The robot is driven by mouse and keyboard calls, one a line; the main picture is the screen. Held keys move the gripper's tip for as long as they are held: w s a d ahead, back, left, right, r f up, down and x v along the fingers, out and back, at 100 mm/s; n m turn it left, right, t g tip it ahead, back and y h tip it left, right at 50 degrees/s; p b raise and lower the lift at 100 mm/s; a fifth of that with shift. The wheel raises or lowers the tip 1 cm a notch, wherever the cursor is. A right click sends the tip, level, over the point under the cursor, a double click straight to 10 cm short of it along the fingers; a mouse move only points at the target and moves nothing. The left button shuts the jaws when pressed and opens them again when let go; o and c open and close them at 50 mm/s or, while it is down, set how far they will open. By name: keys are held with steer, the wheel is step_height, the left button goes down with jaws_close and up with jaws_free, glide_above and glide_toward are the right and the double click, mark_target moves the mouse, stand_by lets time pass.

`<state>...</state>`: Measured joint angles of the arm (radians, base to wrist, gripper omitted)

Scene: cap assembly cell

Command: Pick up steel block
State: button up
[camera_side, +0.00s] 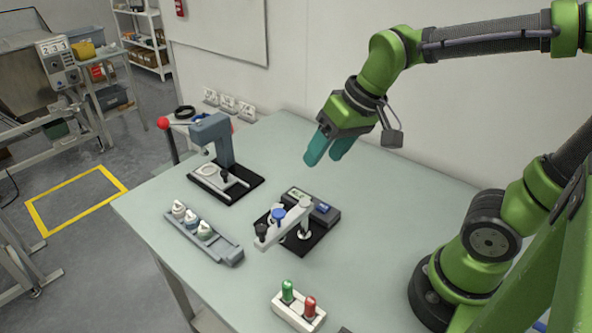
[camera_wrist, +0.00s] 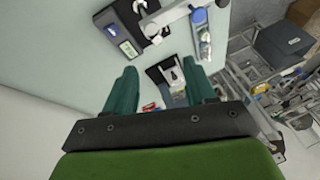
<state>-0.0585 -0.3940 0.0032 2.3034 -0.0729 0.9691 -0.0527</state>
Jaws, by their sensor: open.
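My gripper (camera_side: 323,159) hangs over the back right of the table in the side view, well above its top. Its two teal fingers are apart, with nothing between them. The wrist view shows the fingers (camera_wrist: 160,68) spread, with the press station beyond them. I cannot pick out a steel block for certain in either view. A grey metal piece lies on the black base of the press station (camera_side: 226,160) at the back left. It also shows in the wrist view (camera_wrist: 175,75), but its shape is too small to tell.
A second station (camera_side: 288,225) with a light arm and blue knob stands mid-table. A grey tray (camera_side: 230,252) with several small capped parts lies at the left. A white box with green and red lamps (camera_side: 297,312) stands in front. The table's right side (camera_side: 385,215) is clear.

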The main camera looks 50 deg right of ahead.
steer(key=w+a+f+n+g+h, duration=0.1)
steer(key=w+f+n+g, duration=0.15)
steer(key=w, duration=0.35)
steer(key=w+a+f+n+g+h, duration=0.1)
steer(key=w+n+g, duration=0.1)
steer(key=w+n, duration=0.35)
steer(key=shift+m, duration=0.6)
steer(key=f, duration=1.1)
steer(key=w+f, duration=0.1)
steer(key=f, duration=0.4)
steer(key=shift+f, duration=0.25)
jaws_close()
